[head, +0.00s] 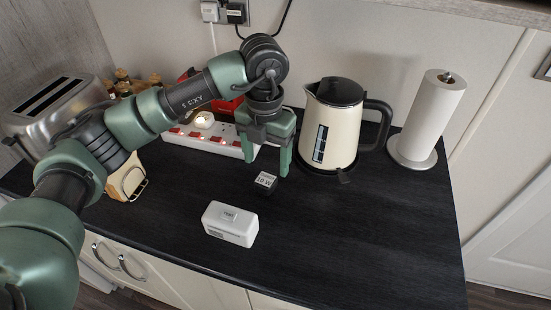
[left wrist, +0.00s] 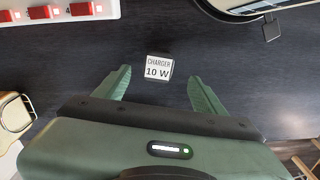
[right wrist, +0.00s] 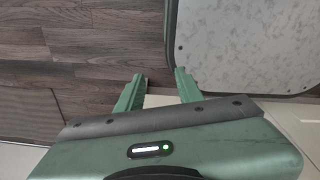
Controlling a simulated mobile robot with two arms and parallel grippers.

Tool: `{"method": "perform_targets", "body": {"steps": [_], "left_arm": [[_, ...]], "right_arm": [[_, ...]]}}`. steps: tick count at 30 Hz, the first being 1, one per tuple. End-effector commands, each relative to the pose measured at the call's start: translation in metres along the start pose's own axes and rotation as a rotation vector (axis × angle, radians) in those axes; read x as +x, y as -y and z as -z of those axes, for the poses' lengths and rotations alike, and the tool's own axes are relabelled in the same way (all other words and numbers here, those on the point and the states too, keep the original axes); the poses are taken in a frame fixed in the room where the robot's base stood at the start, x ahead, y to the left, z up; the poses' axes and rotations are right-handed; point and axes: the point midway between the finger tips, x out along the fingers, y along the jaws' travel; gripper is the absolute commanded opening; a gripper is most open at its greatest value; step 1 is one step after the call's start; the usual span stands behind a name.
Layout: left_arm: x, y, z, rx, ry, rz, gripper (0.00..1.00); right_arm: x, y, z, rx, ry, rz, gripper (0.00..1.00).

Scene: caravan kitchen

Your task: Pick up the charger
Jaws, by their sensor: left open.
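The charger (head: 266,181) is a small black block with a white label on the dark worktop, in front of the kettle. In the left wrist view the charger (left wrist: 159,67) reads "CHARGER 10 W" and lies just ahead of the gap between the fingertips. My left gripper (head: 266,166) is open and points down above the worktop, close to the charger; nothing is between its fingers (left wrist: 158,80). My right gripper (right wrist: 160,82) is open and empty, over a wood-look floor, away from the worktop.
A white box-shaped adapter (head: 230,223) lies nearer the front edge. A power strip (head: 207,137) with red switches is behind. The cream kettle (head: 330,128) and a paper towel roll (head: 431,115) stand right; a toaster (head: 55,105) stands left. The worktop's front right is clear.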

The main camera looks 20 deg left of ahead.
Motion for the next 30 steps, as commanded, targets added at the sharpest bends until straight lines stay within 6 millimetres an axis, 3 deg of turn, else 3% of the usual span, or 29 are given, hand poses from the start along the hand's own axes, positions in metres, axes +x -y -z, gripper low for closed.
{"method": "perform_targets", "body": {"steps": [5,13,21,29,30], "left_arm": [[0.009,0.000,0.001,0.000,-0.004,0.000,0.70],[0.038,-0.002,0.001,0.000,-0.005,0.001,0.70],[0.075,-0.003,0.000,0.001,-0.003,0.002,0.70],[0.078,-0.003,-0.001,0.001,0.000,0.002,0.70],[0.078,-0.003,-0.001,0.001,0.000,0.002,0.59]], "right_arm": [[-0.003,-0.003,-0.001,0.000,0.002,-0.004,0.36],[-0.019,0.001,-0.035,0.000,0.051,0.002,0.36],[-0.030,-0.002,-0.017,0.000,0.027,-0.001,0.36],[-0.029,-0.003,-0.008,0.000,0.013,-0.003,0.36],[-0.029,-0.003,-0.009,0.000,0.014,-0.003,0.36]]}}
